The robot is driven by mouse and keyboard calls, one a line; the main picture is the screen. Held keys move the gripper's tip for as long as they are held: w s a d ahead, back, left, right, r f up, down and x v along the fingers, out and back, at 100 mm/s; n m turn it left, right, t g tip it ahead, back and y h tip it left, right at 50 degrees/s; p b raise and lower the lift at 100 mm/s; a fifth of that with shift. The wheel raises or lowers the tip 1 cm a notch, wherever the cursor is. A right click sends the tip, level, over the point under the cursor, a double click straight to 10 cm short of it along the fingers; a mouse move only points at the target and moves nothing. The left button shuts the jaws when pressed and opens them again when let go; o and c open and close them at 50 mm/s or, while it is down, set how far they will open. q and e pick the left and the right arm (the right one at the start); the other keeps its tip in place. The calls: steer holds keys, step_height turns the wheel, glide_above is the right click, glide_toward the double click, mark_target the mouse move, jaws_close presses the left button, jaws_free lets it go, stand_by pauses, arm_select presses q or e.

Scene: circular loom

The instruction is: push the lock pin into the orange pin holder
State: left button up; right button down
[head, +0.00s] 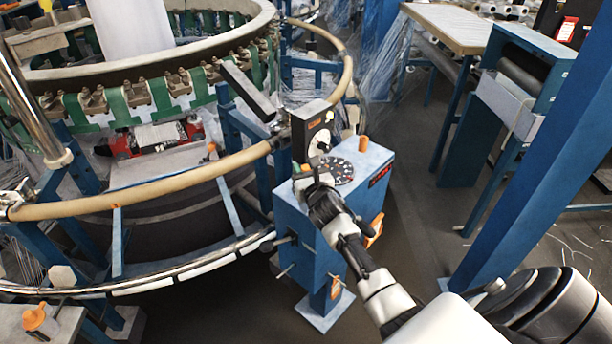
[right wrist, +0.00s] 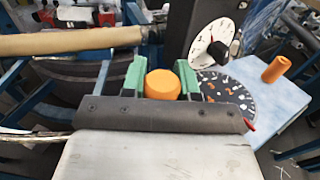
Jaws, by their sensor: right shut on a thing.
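My right gripper (head: 302,180) is at the left edge of the top of the blue cabinet (head: 300,232), in front of the dial box. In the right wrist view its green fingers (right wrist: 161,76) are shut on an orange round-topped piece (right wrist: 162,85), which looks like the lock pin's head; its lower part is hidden. An upright orange cylinder (head: 363,143), which may be the pin holder, stands apart on the cabinet top; it also shows in the right wrist view (right wrist: 277,68). I see no pin in it. My left gripper is not in view.
A black box with a white dial (head: 320,141) rises behind my right gripper. A round black scale (head: 337,171) lies on the cabinet top. The loom's tan ring tube (head: 150,190) runs close on the left. A blue post (head: 545,150) stands right, with open floor between.

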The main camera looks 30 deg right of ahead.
steer(key=shift+r, duration=0.15)
step_height(320, 180, up, 7)
steer(key=p, duration=0.6)
stand_by(0.3)
